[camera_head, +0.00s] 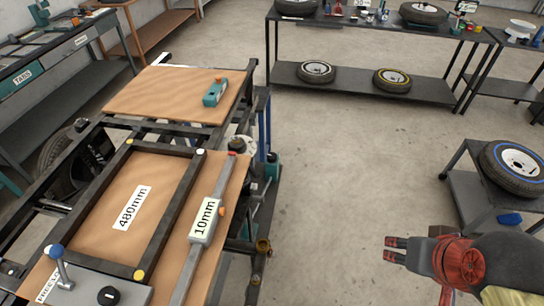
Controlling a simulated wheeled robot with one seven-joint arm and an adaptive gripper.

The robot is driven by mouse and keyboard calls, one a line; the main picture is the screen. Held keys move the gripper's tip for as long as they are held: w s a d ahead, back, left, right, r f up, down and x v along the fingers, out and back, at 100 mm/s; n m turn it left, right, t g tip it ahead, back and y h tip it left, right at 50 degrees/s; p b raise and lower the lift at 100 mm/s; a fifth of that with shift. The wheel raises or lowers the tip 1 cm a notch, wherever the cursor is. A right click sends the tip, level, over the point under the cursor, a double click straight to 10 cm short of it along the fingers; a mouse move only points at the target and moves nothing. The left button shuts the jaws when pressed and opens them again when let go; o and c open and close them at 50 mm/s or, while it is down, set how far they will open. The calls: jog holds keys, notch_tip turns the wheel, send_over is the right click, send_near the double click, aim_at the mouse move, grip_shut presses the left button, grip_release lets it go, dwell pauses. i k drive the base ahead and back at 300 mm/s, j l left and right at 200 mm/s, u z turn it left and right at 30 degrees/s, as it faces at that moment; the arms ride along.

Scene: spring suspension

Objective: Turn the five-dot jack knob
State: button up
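No knob with five readable dots shows in the head view. A brass round fitting (263,246) sticks out at the right side of the dark frame, low near the floor. A black knob (108,296) sits on a grey plate at the bottom left, beside a blue-tipped lever (57,252). I cannot tell which of these, if either, is the jack knob. My gripper (394,250) is at the lower right, pointing left. Its two red-padded fingers are a little apart with nothing between them. It is well to the right of the frame, over bare floor.
The frame carries wooden boards marked 480mm (131,208) and a grey slider marked 10mm (205,219). A teal tool (215,92) lies on the far board. A cart (465,187) with a wheel is at the right. Shelves stand behind. The middle floor is clear.

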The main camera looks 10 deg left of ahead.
aim_at(271, 158)
jog(key=i+u, duration=0.1)
jog(key=u, duration=0.95)
jog(key=i+l+u, duration=0.25)
jog(key=u, duration=0.15)
jog(key=i+l+u, duration=0.3)
jog(key=u, duration=0.15)
jog(key=i+l+u, duration=0.2)
jog(key=l+u, duration=0.2)
jog(key=l, duration=0.15)
jog(key=i+l, duration=0.15)
jog(key=l, duration=0.25)
jog(key=i+l, duration=0.1)
jog(key=l, duration=0.25)
